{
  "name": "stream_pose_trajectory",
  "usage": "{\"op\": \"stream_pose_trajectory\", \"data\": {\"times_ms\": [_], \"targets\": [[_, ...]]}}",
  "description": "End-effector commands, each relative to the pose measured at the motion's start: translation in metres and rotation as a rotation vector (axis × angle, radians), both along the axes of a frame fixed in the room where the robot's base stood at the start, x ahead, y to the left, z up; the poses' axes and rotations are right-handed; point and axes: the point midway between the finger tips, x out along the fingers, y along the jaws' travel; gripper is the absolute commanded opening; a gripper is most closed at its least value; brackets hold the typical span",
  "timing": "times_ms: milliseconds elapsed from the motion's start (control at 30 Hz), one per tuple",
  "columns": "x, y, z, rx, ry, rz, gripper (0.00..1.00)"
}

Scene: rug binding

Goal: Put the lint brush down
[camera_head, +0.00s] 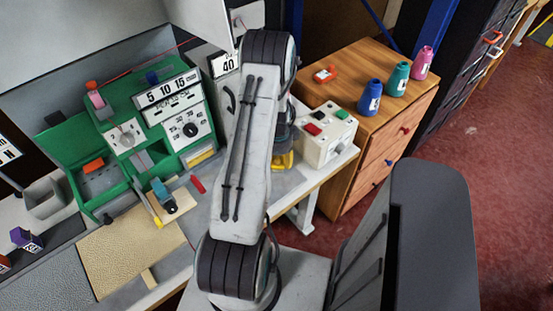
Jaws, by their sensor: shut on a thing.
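My arm comes down in the middle of the head view, and its link covers most of my gripper (288,138). Only a dark edge of the gripper shows to the right of the link, low over the workbench. A small yellow thing (284,160) shows at its lower end. It seems to be the lint brush, held in the shut jaws, but its shape is mostly hidden. I cannot tell whether it touches the bench top.
A white control box (325,135) with coloured buttons stands close right of the gripper. A green machine (170,110) with dials is at left. A wooden drawer cabinet (375,140) bears blue, teal and pink cones.

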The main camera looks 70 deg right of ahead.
Motion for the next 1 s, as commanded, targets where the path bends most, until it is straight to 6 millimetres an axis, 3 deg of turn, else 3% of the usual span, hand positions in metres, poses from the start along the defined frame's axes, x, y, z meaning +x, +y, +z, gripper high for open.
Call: {"op": "stream_pose_trajectory", "data": {"times_ms": [267, 300, 500, 800, 1000], "targets": [[0.000, 0.000, -0.004, -0.001, 0.000, 0.000, 0.19], [0.000, 0.000, -0.002, 0.000, 0.000, 0.000, 0.53], [0.000, 0.000, -0.002, 0.000, 0.000, 0.000, 0.71], [0.000, 0.000, -0.001, 0.000, 0.000, 0.000, 0.72], [0.000, -0.001, 0.011, -0.004, -0.001, 0.000, 0.72]]}}
